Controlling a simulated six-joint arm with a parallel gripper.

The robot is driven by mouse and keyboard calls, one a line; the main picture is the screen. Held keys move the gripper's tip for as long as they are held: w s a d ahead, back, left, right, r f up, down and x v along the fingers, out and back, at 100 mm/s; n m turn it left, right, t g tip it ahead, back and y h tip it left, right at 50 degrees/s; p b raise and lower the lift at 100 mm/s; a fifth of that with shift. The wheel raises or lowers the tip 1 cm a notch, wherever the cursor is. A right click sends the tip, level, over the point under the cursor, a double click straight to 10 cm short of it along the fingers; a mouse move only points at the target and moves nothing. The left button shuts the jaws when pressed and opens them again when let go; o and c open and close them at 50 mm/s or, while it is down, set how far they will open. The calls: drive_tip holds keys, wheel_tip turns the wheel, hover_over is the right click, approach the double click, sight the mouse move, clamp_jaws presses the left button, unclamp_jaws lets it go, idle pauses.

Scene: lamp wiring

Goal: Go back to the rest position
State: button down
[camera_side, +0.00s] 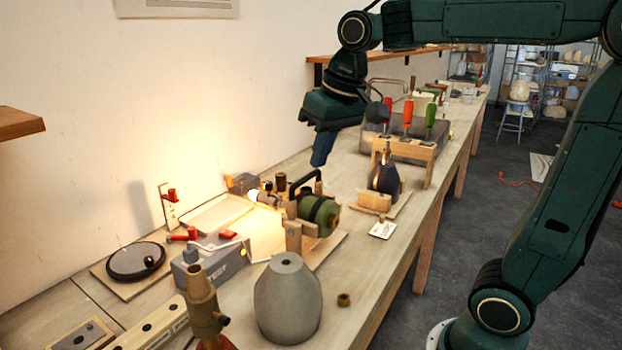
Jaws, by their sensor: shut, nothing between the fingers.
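My gripper (322,150) hangs from my dark green arm above the bench, at the upper middle of the view. Its fingers point down and are shut with nothing between them. It is apart from everything on the bench. Below it a green cylindrical fixture (318,210) with a black handle stands on a wooden board. A lit bulb (254,195) glows at the left of this fixture and lights the wall. A dark lamp-shaped body (384,176) stands on a small wooden stand to the right of the gripper.
A wooden rack (407,148) holds red and green screwdrivers. A grey faceted lamp base (287,300) stands at the front, near a small brass nut (343,299). A grey TEST box (210,265) and a round black disc (136,260) lie at the left. A shelf (395,53) runs along the wall.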

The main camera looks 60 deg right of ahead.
drive_tip(key=s+a+f+n+t, duration=0.1)
drive_tip(key=s+f, duration=0.2)
drive_tip(key=s, duration=0.4)
drive_tip(key=s+a+f+n+t, duration=0.1)
drive_tip(key=s+f, duration=0.2)
drive_tip(key=s, duration=0.4)
drive_tip(key=shift+s+f, duration=0.25)
drive_tip(key=shift+f, duration=0.15)
idle(0.7)
